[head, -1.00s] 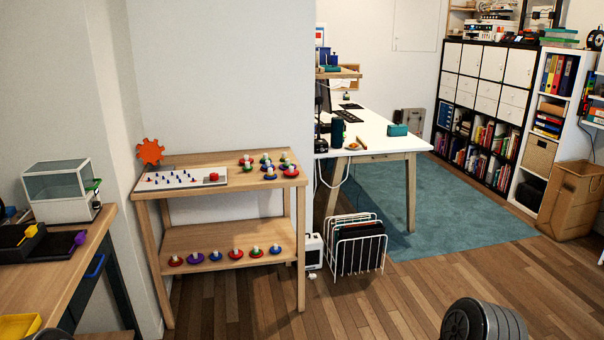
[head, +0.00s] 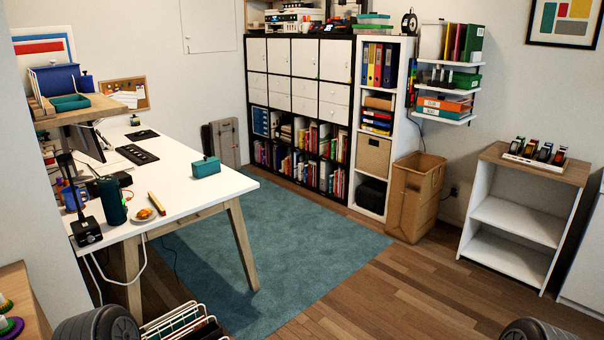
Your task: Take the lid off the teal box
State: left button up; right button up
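A small teal box (head: 206,167) sits on the white desk (head: 180,185), near the desk's right end. It looks closed, with a small knob on top; the seam of its lid is too small to make out. Neither of my grippers is in view. Only dark rounded parts of my arms show at the bottom left and bottom right edges, far from the box.
A dark green cylinder (head: 112,200), a plate with food (head: 144,214) and a keyboard (head: 137,154) share the desk. A wire rack (head: 180,325) stands before it. The teal rug (head: 290,250) and wood floor right of the desk are clear. A cardboard bin (head: 414,198) stands beyond.

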aim_at(206, 160)
jog(key=i+l, duration=0.1)
jog(key=i, duration=0.6)
jog(key=i+l+u, duration=0.15)
jog(key=i, duration=0.6)
jog(key=i+l+u, duration=0.15)
jog(key=i+u, duration=0.3)
jog(key=i+l+u, duration=0.2)
jog(key=u, duration=0.3)
jog(key=i+l+u, duration=0.25)
jog(key=u, duration=0.2)
jog(key=i+l+u, duration=0.15)
jog(key=l+u, duration=0.3)
jog(key=i+l+u, duration=0.25)
jog(key=l, duration=0.15)
jog(key=l+u, duration=0.55)
jog(key=l, duration=0.3)
jog(key=i, duration=0.05)
